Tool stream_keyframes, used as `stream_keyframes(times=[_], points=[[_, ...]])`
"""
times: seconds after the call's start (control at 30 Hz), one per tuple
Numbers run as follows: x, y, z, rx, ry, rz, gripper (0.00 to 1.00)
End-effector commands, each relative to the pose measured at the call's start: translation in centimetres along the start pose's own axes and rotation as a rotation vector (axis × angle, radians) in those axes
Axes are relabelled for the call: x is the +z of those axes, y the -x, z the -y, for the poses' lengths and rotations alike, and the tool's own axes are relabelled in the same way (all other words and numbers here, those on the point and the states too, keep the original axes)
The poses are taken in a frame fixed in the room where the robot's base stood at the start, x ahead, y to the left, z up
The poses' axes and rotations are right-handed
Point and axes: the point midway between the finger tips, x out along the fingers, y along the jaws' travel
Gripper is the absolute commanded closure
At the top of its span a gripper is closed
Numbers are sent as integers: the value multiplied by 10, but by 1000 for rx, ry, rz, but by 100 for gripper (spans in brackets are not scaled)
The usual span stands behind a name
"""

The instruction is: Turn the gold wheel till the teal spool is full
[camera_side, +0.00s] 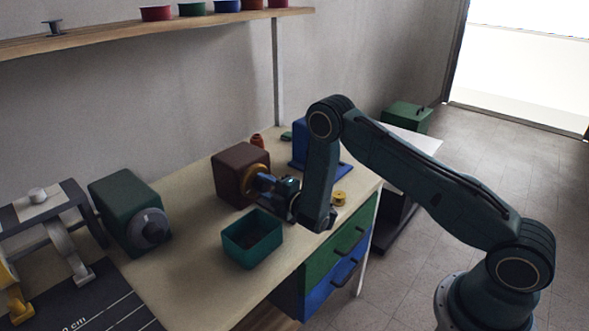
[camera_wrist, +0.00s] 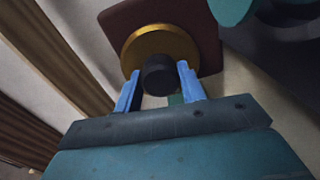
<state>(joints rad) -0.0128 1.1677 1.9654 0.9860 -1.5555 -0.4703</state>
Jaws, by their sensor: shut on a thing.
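The gold wheel (camera_wrist: 160,48) is on the front of a brown box (camera_wrist: 118,25) and has a dark round knob (camera_wrist: 158,74) at its middle. In the side view the wheel (camera_side: 252,171) shows only in part on the brown box (camera_side: 232,180), behind my gripper. My gripper (camera_wrist: 160,82) has its blue fingers on both sides of the dark knob and is shut on it. I cannot make out a teal spool for sure, nor how full it is.
A teal open bin (camera_side: 240,256) stands in front of the brown box. A green machine with a grey dial (camera_side: 126,208) is on the left. A small yellow spool (camera_side: 339,198) sits near the right table edge. Several coloured spools line the shelf (camera_side: 120,36).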

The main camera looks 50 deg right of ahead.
Motion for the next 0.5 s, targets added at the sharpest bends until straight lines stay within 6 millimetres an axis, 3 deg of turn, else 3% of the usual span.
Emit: stream_keyframes(times=[0.5], points=[[0,0,0,1,-442,1,83]])
